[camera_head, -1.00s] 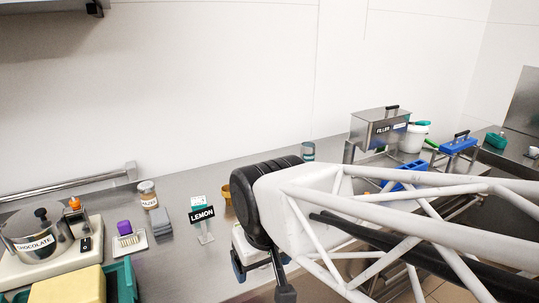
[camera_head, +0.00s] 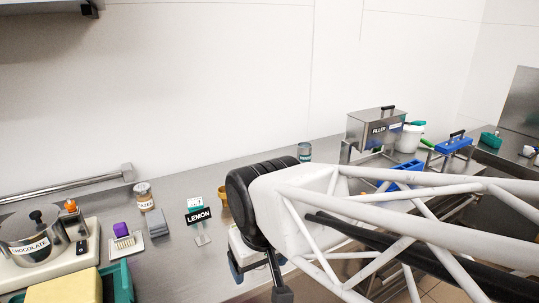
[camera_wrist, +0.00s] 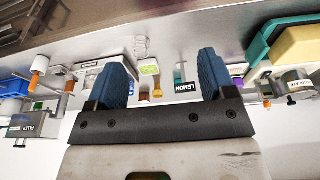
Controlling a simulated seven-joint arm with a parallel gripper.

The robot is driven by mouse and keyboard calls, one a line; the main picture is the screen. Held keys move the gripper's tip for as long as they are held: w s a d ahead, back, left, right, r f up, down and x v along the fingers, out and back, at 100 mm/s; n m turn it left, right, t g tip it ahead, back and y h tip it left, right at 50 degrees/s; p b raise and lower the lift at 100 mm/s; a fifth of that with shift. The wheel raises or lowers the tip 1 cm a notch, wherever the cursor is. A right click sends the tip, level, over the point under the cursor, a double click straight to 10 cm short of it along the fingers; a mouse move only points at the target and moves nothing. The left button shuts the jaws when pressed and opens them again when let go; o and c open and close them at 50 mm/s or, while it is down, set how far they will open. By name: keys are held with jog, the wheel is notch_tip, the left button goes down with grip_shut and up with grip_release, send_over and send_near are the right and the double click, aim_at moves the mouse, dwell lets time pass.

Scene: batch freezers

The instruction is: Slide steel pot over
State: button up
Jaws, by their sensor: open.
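The steel pot (camera_head: 30,236) with a dark knobbed lid and a CHOCOLATE label stands on a pale base at the far left of the head view. In the wrist view, a steel pot (camera_wrist: 294,83) shows at the right edge, upside down; its label is too small to read. My gripper (camera_wrist: 162,75) is open, its two blue fingers wide apart with nothing held between them. In the head view my arm hides most of it; it is low at the centre, well to the right of the pot.
A green tray (camera_head: 122,283) with a yellow block (camera_head: 68,288) lies in front of the pot. A brush (camera_head: 124,241), a jar (camera_head: 144,196) and a LEMON sign (camera_head: 199,216) stand between pot and arm. A FILLER box (camera_head: 375,130) stands at right.

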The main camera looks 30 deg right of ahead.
jog(key=shift+w+r, duration=0.1)
jog(key=c, duration=0.5)
jog(key=shift+w+r, duration=0.1)
jog(key=shift+w, duration=0.1)
jog(key=shift+c, duration=0.8)
jog(key=w+d+r+m, duration=0.3)
jog(key=w, duration=0.5)
jog(key=w+d+r+m, duration=0.2)
jog(key=w+d+r, duration=0.2)
jog(key=w, duration=0.5)
jog(key=m+g, duration=0.3)
jog(key=m, duration=1.3)
send_over(304, 150)
jog(key=f, duration=1.5)
jog(key=shift+s+d, duration=0.2)
jog(key=shift+d, duration=0.15)
jog(key=shift+w+d+f, duration=0.1)
jog(key=shift+d+f, duration=0.15)
jog(key=shift+d, duration=0.1)
